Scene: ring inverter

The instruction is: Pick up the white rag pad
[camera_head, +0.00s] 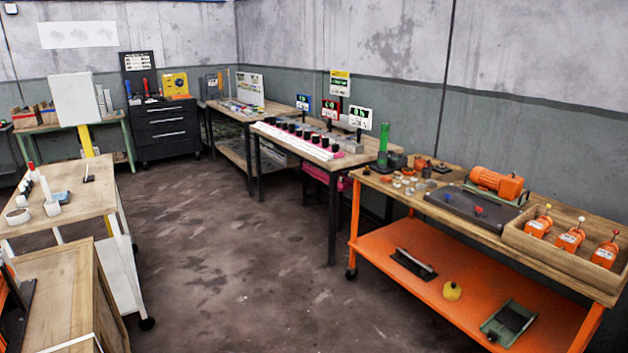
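I cannot pick out the white rag pad for certain. On the pale wooden top of the white-legged cart (88,200) at the left, a small white block-like item (52,209) lies beside a white ring-shaped item (18,215). Either is too small to name surely. A tall white piece (45,188) stands just behind them, and a blue-grey item (63,197) lies next to the block. Neither of my grippers shows in the head view.
An orange-framed workbench (450,210) with motors stands at the right. Its orange lower shelf (450,275) holds a few tools. Long benches (295,145) and a black drawer cabinet (166,130) line the back. A wooden-topped unit (65,290) is at the near left. The middle floor (230,260) is clear.

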